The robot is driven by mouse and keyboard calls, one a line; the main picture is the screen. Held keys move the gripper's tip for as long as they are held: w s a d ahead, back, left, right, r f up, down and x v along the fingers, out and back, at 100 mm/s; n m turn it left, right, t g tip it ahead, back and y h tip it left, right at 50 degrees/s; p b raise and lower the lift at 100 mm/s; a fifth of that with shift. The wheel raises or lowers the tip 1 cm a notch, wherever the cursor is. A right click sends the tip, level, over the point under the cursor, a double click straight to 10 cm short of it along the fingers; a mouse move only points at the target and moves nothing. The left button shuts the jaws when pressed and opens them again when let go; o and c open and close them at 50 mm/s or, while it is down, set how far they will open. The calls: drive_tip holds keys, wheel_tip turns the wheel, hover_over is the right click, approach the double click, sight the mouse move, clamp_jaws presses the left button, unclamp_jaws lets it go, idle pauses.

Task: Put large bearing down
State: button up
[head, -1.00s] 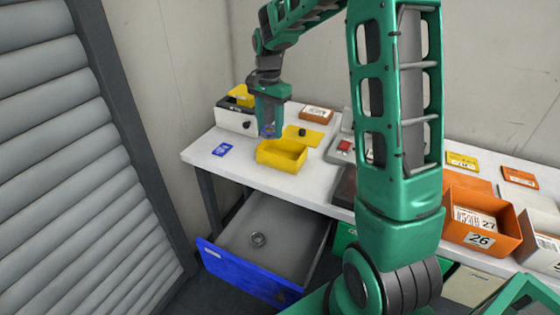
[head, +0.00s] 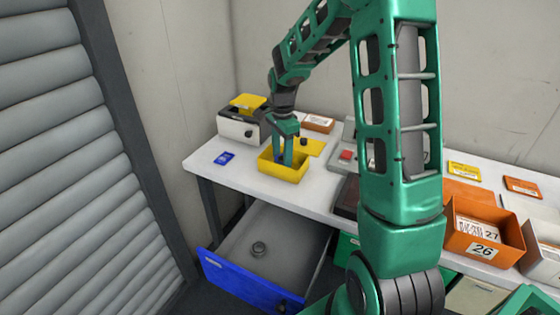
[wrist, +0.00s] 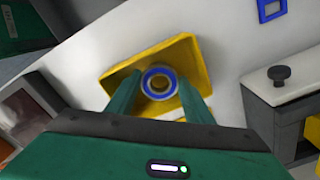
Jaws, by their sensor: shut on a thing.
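The large bearing (wrist: 147,79) is a round ring with a blue outer band, seen in the wrist view. My gripper (wrist: 160,88) is shut on it, with one green finger on each side. The yellow bin (head: 291,175) sits on the white table. In the head view my gripper (head: 284,160) points straight down with its fingertips inside the bin, and the bearing is hidden there. In the wrist view the bin (wrist: 190,55) surrounds the bearing. I cannot tell whether the bearing touches the bin floor.
A white box with a yellow lid (head: 237,129) stands behind the bin. Orange bins (head: 478,245) stand at the right. Table front-left is clear.

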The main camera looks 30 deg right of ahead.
sight(282, 159)
drive_tip(key=shift+f, duration=1.05)
drive_tip(key=o, duration=0.9)
drive_tip(key=shift+f, duration=0.1)
drive_tip(key=shift+o, duration=0.2)
wheel_tip(282, 159, up, 12)
drive_tip(key=s+d+r+n, duration=0.2)
drive_tip(key=s+n, duration=0.1)
drive_tip(key=s, duration=0.7)
drive_tip(key=s+d+r+n, duration=0.2)
drive_tip(key=s+n, duration=0.1)
drive_tip(key=s, duration=0.8)
drive_tip(key=s+a+f+n, duration=0.2)
drive_tip(key=s+n, duration=0.3)
drive_tip(key=s, duration=0.8)
drive_tip(key=shift+s+f+n, duration=0.3)
drive_tip(key=shift+s+f, duration=0.1)
